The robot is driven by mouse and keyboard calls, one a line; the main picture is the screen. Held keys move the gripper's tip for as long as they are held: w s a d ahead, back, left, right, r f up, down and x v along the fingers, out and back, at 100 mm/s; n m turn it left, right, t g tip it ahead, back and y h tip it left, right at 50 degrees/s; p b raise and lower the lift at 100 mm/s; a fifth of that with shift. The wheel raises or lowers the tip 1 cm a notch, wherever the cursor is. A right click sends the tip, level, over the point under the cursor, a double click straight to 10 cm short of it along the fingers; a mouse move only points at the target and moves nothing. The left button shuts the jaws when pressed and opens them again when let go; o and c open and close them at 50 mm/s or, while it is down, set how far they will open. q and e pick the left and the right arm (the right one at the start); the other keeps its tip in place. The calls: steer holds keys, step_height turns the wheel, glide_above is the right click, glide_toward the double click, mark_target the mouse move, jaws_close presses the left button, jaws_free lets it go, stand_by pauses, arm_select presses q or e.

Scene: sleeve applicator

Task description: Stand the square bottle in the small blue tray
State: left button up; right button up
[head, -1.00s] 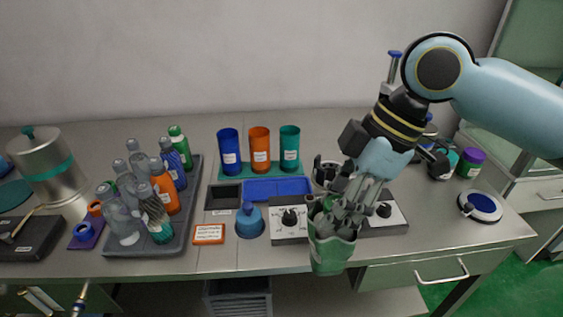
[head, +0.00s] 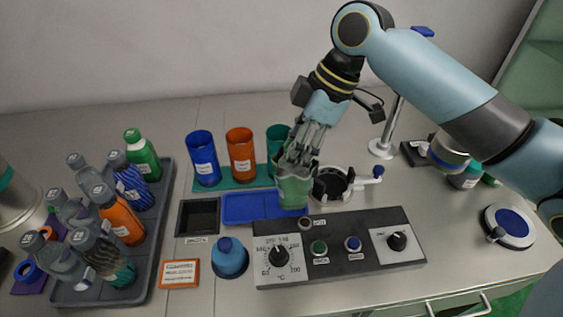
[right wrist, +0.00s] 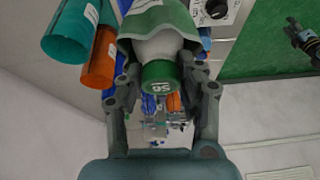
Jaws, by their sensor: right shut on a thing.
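My right gripper (head: 298,160) is shut on the square bottle (head: 294,190), with its fingers around the upper part. The bottle has a green, wavy-edged sleeve and looks upright. In the right wrist view its green cap (right wrist: 160,82) and pale shoulder (right wrist: 158,48) show between the fingers. The small blue tray (head: 245,208) lies flat at the middle of the bench. In the head view the bottle's bottom overlaps the tray's right end. I cannot tell whether it touches the tray. My left gripper is not in view.
Blue (head: 203,158), orange (head: 241,153) and teal cups stand behind the tray. A dark square tray (head: 198,216) lies to its left, a control box (head: 340,248) in front, and a clamp ring (head: 331,183) to its right. A grey tray (head: 153,240) at left holds several bottles.

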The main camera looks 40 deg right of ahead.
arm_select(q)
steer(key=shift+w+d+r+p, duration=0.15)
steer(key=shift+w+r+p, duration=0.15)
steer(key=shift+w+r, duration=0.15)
arm_select(e)
steer(key=w+f, duration=0.3)
steer(key=f, duration=0.3)
steer(key=shift+w, duration=0.15)
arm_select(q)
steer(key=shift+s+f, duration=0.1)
arm_select(e)
steer(key=shift+d+f, duration=0.1)
steer(key=shift+f, duration=0.05)
steer(key=o, duration=1.1)
arm_select(q)
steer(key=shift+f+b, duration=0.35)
steer(key=shift+b, duration=0.05)
arm_select(e)
steer(key=v, duration=1.2)
